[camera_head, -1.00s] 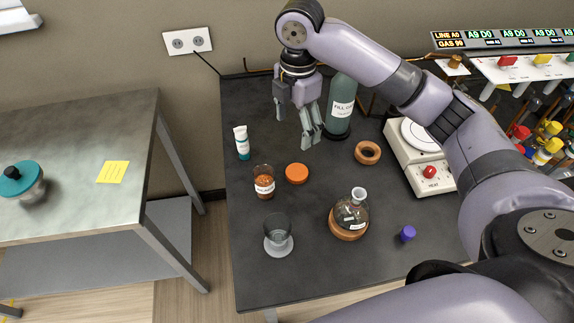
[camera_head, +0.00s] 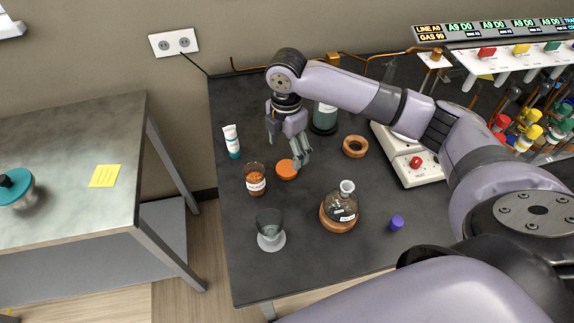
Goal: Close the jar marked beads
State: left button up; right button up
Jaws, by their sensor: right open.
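A small glass jar (camera_head: 255,183) with orange contents and a white label stands upright on the dark table, its top open. The label is too small to read surely. An orange round lid (camera_head: 285,172) lies flat on the table just right of the jar, apart from it. My right gripper (camera_head: 301,161) is open and empty, pointing down with its fingertips at the lid's right edge. I cannot tell whether they touch it. The fingers hide a little of the lid's right side. My left gripper is not in view.
A white tube (camera_head: 231,141) stands behind the jar, and a grey glass (camera_head: 268,225) in front.

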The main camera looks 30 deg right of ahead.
aim_at(288, 167)
jog(key=shift+f, duration=0.95)
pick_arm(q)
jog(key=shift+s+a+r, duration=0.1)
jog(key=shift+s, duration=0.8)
pick_arm(e)
jog(key=shift+f, duration=0.1)
notch_tip(288, 167, down, 4)
jog(key=shift+w+d+r+p, duration=0.1)
jog(key=shift+d+p, duration=0.05)
jog(key=shift+p, duration=0.8)
jog(key=shift+f, duration=0.7)
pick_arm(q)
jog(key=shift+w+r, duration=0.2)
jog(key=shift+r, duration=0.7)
pick_arm(e)
jog(key=shift+c, duration=0.2)
jog(key=c, duration=0.8)
